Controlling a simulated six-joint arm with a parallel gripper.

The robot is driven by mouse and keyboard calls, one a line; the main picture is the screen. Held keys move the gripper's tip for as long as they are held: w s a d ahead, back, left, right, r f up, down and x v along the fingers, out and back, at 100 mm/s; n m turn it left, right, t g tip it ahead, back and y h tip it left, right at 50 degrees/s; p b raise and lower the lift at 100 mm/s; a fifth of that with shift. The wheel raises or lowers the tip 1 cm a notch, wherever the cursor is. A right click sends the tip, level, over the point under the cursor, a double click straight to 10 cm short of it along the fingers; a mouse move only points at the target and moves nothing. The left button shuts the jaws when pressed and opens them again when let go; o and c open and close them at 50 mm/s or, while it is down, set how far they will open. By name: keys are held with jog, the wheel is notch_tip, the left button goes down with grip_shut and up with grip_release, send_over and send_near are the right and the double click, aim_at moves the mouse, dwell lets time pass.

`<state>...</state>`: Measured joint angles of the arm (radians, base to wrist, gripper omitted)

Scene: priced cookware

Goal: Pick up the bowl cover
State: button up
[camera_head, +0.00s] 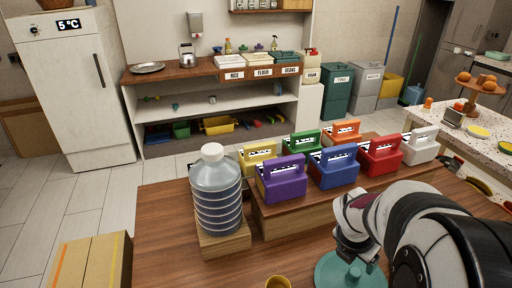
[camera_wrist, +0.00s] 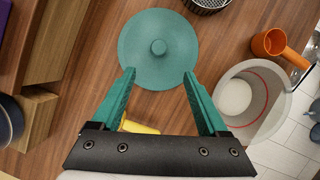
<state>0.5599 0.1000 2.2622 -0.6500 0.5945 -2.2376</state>
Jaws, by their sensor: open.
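The bowl cover is a round teal lid with a small knob in its middle. In the wrist view the cover (camera_wrist: 145,68) lies on the wooden table, just beyond my fingertips. My gripper (camera_wrist: 158,75) is open, with its two teal fingers spread and nothing between them; the knob sits ahead, roughly centred between the fingers. In the head view the cover (camera_head: 335,276) is at the bottom edge, partly cut off and partly hidden by my arm.
In the wrist view a white bowl (camera_wrist: 250,100) with a red line stands right of the cover, beside an orange cup (camera_wrist: 272,43). A dark mesh container (camera_wrist: 207,3) is at the top. In the head view a water bottle (camera_head: 217,190) and coloured bins (camera_head: 282,180) stand behind.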

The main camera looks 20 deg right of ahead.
aim_at(355, 272)
jog(key=x, duration=1.5)
jog(key=shift+w+a+f, duration=0.1)
jog(key=shift+a, duration=0.05)
jog(key=shift+c, duration=0.3)
grip_shut()
